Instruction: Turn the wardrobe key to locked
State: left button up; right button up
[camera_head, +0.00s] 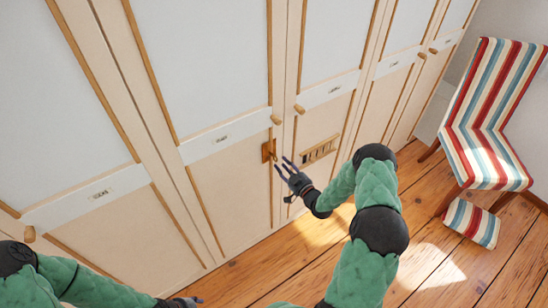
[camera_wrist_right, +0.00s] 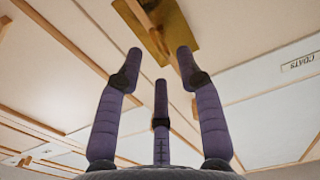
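A brass lock plate (camera_head: 268,150) is on the wardrobe door (camera_head: 233,180) beside the door edge. A small brass piece, apparently the key (camera_head: 273,154), shows on it; its turn angle is too small to read. My right gripper (camera_head: 281,163) is open and empty, just below and right of the plate. In the right wrist view, its three spread fingers (camera_wrist_right: 160,55) point at the plate (camera_wrist_right: 182,30). A brown elongated piece crosses the plate there; I cannot tell whether it is the key. No contact is visible. My left gripper (camera_head: 188,301) is at the bottom edge, mostly cut off.
Wooden knobs (camera_head: 300,109) stick out from the wardrobe doors. A slotted wooden panel (camera_head: 319,150) is right of the lock. A striped chair (camera_head: 484,155) and striped footstool (camera_head: 471,222) stand at the right. The wooden floor (camera_head: 445,265) between is clear.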

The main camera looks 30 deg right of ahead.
aim_at(276, 157)
jog(key=w, duration=0.5)
jog(key=shift+w+a, duration=0.2)
jog(key=shift+w, duration=0.15)
grip_shut()
